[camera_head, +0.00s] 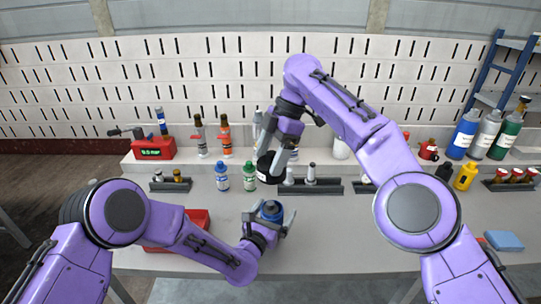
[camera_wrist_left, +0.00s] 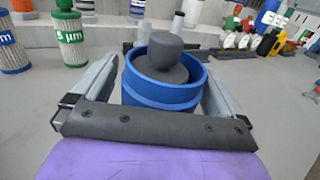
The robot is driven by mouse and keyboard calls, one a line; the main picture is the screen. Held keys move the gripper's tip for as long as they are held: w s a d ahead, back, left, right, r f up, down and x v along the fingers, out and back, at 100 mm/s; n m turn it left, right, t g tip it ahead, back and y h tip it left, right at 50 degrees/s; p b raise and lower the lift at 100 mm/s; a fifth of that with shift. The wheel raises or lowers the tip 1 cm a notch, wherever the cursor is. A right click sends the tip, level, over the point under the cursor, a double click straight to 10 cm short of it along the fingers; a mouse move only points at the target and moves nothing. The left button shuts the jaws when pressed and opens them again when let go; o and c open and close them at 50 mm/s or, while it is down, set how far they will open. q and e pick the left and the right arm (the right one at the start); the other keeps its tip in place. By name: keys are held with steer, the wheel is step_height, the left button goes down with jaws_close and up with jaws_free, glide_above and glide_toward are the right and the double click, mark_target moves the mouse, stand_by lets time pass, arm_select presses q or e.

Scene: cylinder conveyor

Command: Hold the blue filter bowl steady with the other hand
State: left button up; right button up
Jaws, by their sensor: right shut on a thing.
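The blue filter bowl (camera_head: 271,210) stands upright on the table, with a dark grey cylindrical piece in its mouth in the left wrist view (camera_wrist_left: 165,90). My left gripper (camera_head: 268,222) is low at the bowl, one finger on each side of it. The fingers are spread, and a firm grip on the bowl does not show. My right gripper (camera_head: 270,145) is above and behind the bowl, shut on a dark round part (camera_head: 268,167) with a small pale label. The right fingers partly hide that part.
A green-labelled filter (camera_head: 249,172) and a blue-labelled filter (camera_head: 222,177) stand behind left. A dark rack (camera_head: 325,187) stands behind right. A red tray (camera_head: 196,222) lies behind my left forearm. The table right of the bowl is clear.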

mark_target(271, 154)
arm_select(q)
steer(key=v, duration=1.1)
steer(key=shift+s+a, duration=0.1)
steer(key=shift+s+a+r, duration=0.1)
steer(key=shift+s, duration=0.15)
arm_select(e)
steer(key=shift+r, duration=0.1)
step_height(271, 154, up, 5)
steer(key=p, duration=0.6)
arm_select(q)
step_height(271, 154, up, 6)
steer(key=shift+s, duration=0.1)
